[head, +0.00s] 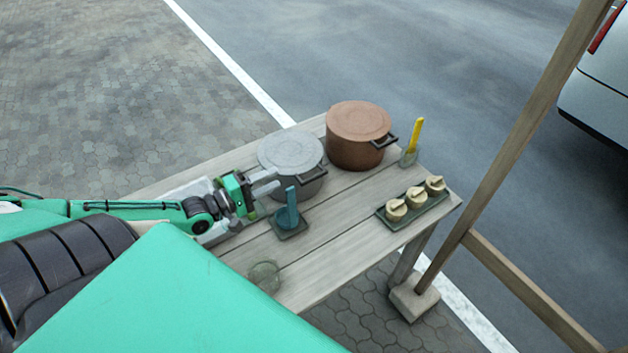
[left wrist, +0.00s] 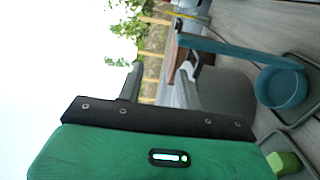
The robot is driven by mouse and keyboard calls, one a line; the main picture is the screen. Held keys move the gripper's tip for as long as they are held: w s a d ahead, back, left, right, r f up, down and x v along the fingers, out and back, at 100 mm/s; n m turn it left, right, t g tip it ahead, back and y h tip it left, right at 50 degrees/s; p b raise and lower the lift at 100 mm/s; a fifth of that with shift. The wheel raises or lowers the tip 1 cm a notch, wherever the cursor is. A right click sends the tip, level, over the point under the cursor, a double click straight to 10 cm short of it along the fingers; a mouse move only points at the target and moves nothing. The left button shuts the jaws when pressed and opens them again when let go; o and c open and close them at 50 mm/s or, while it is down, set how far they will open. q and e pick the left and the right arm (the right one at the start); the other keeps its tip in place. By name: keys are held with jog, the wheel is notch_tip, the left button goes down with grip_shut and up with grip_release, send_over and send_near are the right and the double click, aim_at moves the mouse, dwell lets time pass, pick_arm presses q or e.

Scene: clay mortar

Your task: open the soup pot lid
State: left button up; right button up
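A grey lidded pot (head: 305,188) with a speckled lid (head: 290,150) stands on the wooden table (head: 330,232). A copper-brown lidded pot (head: 355,148) stands behind it to the right. Both lids sit flat on their pots; I cannot tell which is the soup pot. My left gripper (head: 270,183) is beside the left side of the grey pot, its two fingers apart with nothing seen between them. I cannot tell whether a finger touches the pot. In the left wrist view the fingers (left wrist: 162,88) are also apart, with the grey pot (left wrist: 228,92) close by. My right gripper is not in view.
A yellow-handled utensil (head: 414,138) stands by the copper pot. A clear glass bowl (head: 264,276) sits near the front.

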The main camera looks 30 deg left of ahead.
pick_arm(q)
jog(key=b, duration=0.6)
send_near(301, 184)
jog(key=x, duration=1.2)
jog(key=shift+w+f, duration=0.15)
jog(key=shift+w, duration=0.2)
jog(key=shift+x, duration=0.85)
jog(key=shift+w+d, duration=0.1)
jog(key=shift+f, duration=0.1)
grip_shut()
